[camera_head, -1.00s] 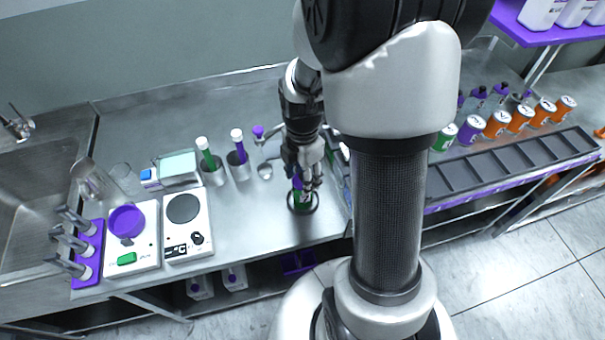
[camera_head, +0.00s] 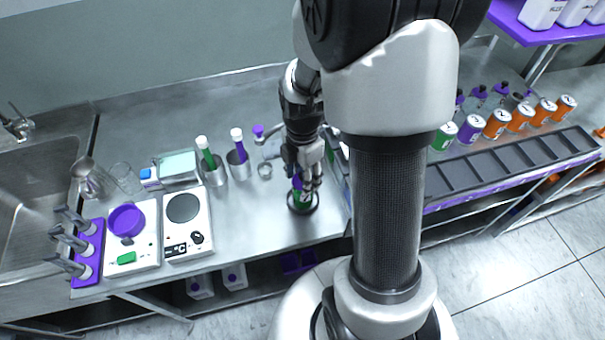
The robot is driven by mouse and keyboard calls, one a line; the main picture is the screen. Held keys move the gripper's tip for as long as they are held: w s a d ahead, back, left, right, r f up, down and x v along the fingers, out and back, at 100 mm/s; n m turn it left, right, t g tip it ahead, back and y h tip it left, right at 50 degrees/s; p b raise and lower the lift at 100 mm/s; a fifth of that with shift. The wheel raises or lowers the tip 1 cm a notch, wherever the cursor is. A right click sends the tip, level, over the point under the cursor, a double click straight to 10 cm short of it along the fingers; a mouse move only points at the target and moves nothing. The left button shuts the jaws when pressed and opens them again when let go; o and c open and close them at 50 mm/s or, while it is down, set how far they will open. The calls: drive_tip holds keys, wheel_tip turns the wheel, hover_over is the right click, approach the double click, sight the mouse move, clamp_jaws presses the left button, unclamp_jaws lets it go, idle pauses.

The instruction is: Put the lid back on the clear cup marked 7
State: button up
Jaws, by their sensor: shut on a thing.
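My gripper (camera_head: 306,178) points down over the bench and is shut on a small purple piece (camera_head: 297,182), which looks like a lid. Directly below it is a small cup with green showing (camera_head: 300,198), standing in a dark ring (camera_head: 291,209) on the metal bench. My fingers hide much of the cup's top, so I cannot tell whether the purple piece touches the rim. I cannot read a 7 on the cup.
Left of my gripper stand metal cups with green (camera_head: 213,172) and purple (camera_head: 239,165) tubes. A hot plate (camera_head: 186,230) and a scale (camera_head: 134,262) are further left. Orange cans (camera_head: 497,124) and a dark slotted tray (camera_head: 490,165) are at right. The bench front is clear.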

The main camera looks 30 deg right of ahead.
drive_tip(key=o, duration=0.9)
drive_tip(key=shift+o, duration=0.6)
drive_tip(key=o, duration=0.4)
drive_tip(key=shift+r, duration=0.1)
drive_tip(key=shift+r+p, duration=2.95)
drive_tip(key=shift+r, duration=0.5)
drive_tip(key=shift+c, duration=0.5)
clamp_jaws()
